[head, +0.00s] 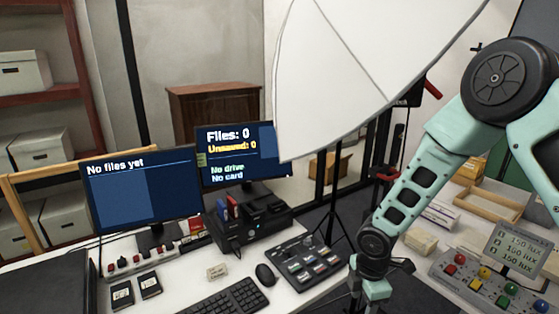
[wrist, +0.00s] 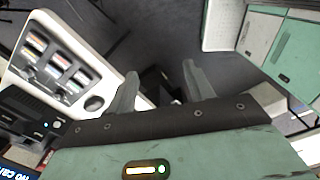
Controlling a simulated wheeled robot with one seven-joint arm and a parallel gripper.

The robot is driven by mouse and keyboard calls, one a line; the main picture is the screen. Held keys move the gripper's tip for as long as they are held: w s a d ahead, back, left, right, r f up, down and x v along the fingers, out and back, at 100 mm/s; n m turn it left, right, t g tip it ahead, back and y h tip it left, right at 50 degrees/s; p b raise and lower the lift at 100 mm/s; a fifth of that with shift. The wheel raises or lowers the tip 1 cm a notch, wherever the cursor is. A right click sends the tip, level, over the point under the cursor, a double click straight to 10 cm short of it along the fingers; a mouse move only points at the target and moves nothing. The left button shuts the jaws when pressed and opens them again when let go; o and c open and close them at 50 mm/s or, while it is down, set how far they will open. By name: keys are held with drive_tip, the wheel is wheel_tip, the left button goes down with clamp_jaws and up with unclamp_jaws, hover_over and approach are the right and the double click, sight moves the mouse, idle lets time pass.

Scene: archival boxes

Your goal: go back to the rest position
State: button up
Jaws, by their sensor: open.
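My arm reaches down from the upper right in the head view. My gripper is at its lower end, partly cut off by the bottom edge, to the right of the desk with the button panel. In the wrist view my gripper (wrist: 160,82) shows two grey-green fingers spread apart, with nothing between them. Behind the fingers are dark floor and a dark shape that I cannot make out.
A white desk (head: 211,289) bears two monitors (head: 141,195), a keyboard (head: 225,298), a mouse (head: 265,274) and a button panel (head: 306,262). A large white umbrella (head: 370,70) hangs close left of my arm. A control box (head: 490,290) with coloured buttons stands at right.

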drive_tip(key=s+a+r+m+b, duration=0.4)
drive_tip(key=s+a+r+m, duration=0.15)
drive_tip(key=s+r, duration=0.5)
drive_tip(key=s+r+m+b, duration=0.1)
drive_tip(key=s+r+m, duration=0.1)
drive_tip(key=s, duration=0.5)
drive_tip(key=s+r+m+b, duration=0.2)
drive_tip(key=s+r+m, duration=0.1)
drive_tip(key=s, duration=0.4)
drive_tip(key=shift+a+r+m+y, duration=0.2)
drive_tip(key=shift+m+y, duration=0.1)
drive_tip(key=shift+m, duration=0.55)
drive_tip(key=shift+s, duration=0.1)
